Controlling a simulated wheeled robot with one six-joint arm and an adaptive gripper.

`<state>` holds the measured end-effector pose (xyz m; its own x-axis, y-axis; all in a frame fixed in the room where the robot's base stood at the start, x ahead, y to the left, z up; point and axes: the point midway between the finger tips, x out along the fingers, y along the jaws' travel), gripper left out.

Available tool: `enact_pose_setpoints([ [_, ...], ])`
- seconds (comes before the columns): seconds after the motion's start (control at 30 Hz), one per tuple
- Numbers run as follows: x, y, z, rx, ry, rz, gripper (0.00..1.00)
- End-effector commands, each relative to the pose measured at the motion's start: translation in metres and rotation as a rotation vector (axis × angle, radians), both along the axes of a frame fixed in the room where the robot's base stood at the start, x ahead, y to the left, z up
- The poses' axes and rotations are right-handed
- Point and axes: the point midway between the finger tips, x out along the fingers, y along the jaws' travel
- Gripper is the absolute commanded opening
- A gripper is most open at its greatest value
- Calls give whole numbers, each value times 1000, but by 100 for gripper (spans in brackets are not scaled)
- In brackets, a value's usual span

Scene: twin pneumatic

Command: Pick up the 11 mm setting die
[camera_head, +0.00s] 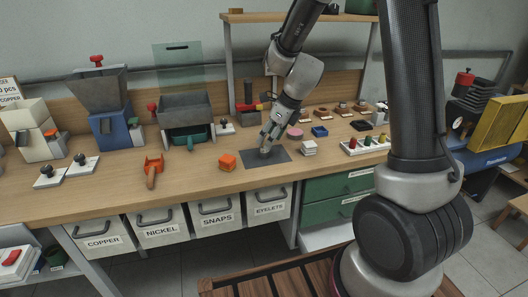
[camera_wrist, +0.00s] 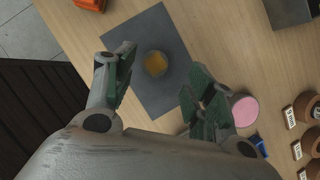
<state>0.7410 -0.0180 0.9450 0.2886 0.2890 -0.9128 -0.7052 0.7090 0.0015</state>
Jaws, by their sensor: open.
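A small round piece with a golden-brown top (camera_wrist: 155,63) stands on a dark grey mat (camera_wrist: 140,35); the mat also shows in the head view (camera_head: 281,156). My gripper (camera_wrist: 165,75) is open above the mat, its fingers on either side of the round piece in the wrist view. In the head view my gripper (camera_head: 268,142) is low over the mat and mostly hides the piece. Wooden-based round pieces with small labels stand at the right in the wrist view (camera_wrist: 309,106) and at the back right in the head view (camera_head: 341,109).
A white rack with coloured pieces (camera_head: 366,145) stands further right. Bench front left of the mat is mostly clear.

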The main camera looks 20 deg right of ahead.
Motion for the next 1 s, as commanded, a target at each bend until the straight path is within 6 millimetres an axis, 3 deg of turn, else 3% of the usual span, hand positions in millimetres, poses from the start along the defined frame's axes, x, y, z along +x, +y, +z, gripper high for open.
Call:
enact_pose_setpoints([
  [0.3,8,18,-41,-1,1,2,55],
  [0.57,9,19,-44,-1,-2,2,55],
  [0.87,9,19,-44,-1,-1,3,4],
  [1.0,10,19,-44,-1,-2,2,0],
])
